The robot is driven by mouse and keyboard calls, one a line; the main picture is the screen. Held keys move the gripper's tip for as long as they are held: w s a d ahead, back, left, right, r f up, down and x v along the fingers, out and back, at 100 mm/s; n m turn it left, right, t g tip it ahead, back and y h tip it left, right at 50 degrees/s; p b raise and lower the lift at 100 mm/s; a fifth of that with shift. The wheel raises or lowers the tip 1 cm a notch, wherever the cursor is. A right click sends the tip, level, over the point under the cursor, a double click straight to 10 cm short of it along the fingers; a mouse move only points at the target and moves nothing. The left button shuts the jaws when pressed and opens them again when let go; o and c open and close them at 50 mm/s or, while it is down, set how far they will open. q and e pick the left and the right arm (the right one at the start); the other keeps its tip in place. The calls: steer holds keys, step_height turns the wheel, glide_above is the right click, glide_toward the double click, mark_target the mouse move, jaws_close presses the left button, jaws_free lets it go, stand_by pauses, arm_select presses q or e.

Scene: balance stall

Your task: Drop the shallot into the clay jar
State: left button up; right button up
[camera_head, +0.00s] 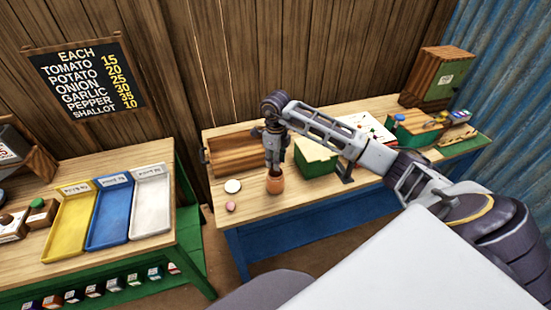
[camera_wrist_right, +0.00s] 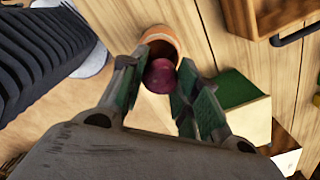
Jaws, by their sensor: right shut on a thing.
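The clay jar (camera_head: 275,185) is a small terracotta pot near the front edge of the wooden table. In the right wrist view its orange rim (camera_wrist_right: 162,34) shows just beyond the fingertips. My right gripper (camera_head: 275,164) points down right above the jar. In the right wrist view the green-padded fingers of my right gripper (camera_wrist_right: 156,68) are shut on the dark purple shallot (camera_wrist_right: 160,78). The shallot overlaps the jar's mouth in that view; its height over the rim is hard to tell. In the head view the fingers hide the shallot. My left gripper is not in view.
A white round piece (camera_head: 233,186) and a small pink item (camera_head: 230,206) lie left of the jar. A green box (camera_head: 316,158) stands close on its right, a wooden tray (camera_head: 236,152) behind. Yellow, blue and white trays (camera_head: 150,205) are on the left table.

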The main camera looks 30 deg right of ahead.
steer(key=shift+f+b, duration=0.8)
steer(key=shift+f, duration=0.9)
steer(key=o, duration=0.9)
steer(key=shift+r, duration=6)
